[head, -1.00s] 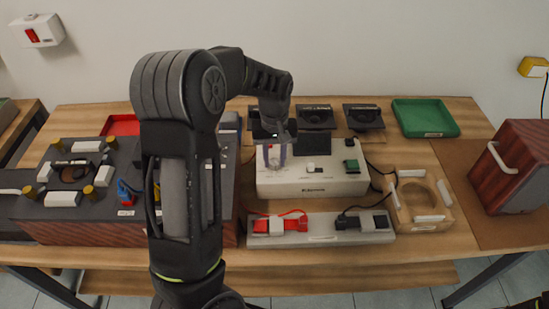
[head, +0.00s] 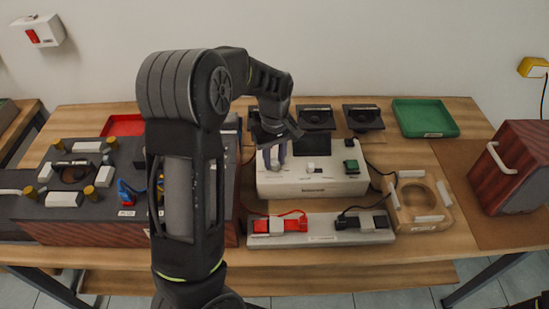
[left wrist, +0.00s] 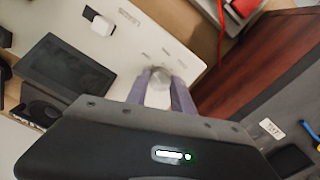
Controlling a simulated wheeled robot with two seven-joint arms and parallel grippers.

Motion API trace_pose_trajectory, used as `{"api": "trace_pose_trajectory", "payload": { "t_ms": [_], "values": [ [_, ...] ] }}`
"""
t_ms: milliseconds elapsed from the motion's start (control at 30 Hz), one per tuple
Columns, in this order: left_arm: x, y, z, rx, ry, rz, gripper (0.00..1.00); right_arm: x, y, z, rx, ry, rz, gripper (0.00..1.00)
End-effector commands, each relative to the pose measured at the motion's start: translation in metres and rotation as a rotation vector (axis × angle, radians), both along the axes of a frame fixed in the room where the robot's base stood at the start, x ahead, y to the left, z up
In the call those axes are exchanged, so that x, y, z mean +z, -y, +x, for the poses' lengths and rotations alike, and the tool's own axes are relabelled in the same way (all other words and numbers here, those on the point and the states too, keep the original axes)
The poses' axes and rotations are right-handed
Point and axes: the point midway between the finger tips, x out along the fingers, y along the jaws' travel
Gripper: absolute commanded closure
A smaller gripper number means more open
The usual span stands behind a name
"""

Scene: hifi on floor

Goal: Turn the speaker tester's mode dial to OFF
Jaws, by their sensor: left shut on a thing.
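The speaker tester (head: 325,186) is a white box with a dark screen (head: 312,145), standing mid-table in the head view. Its mode dial (left wrist: 159,78) is a round pale grey knob on the top panel, seen in the left wrist view. My left gripper (head: 274,160) is over the left part of the tester, with purple fingers on both sides of the dial. It is shut on the dial, as the left wrist view (left wrist: 161,82) also shows. The panel marks around the dial are too blurred to read. The dial is hidden by the fingers in the head view.
A grey holder (head: 320,237) with red and black clips lies in front. A wooden ring fixture (head: 425,215) stands right, and a dark speaker cabinet (head: 120,225) left.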

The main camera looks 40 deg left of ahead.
Motion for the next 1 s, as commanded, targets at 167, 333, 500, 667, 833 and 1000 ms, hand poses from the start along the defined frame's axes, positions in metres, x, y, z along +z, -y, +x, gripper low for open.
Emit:
{"api": "trace_pose_trajectory", "payload": {
  "t_ms": [167,333,500,667,833,1000],
  "values": [
    [0.000,0.000,0.000,0.001,0.001,0.000,0.64,0.000,0.000,0.000,0.000,0.000,0.000,0.59],
    [0.000,0.000,0.000,0.000,0.001,0.000,0.50,0.000,0.000,0.000,0.000,0.000,0.000,0.59],
    [0.000,0.000,0.000,0.000,0.001,0.000,0.49,0.000,0.000,0.000,0.000,0.000,0.000,0.59],
    [0.003,0.000,0.000,-0.001,0.001,0.000,0.49,0.000,0.000,0.000,0.000,0.000,0.000,0.59],
    [0.020,0.000,0.001,0.000,0.004,0.000,0.49,-0.002,0.000,0.000,0.000,0.001,0.001,0.59],
    [0.049,0.000,0.001,0.000,0.005,-0.001,0.49,-0.005,0.000,0.001,0.001,0.001,0.001,0.59]
  ]
}}
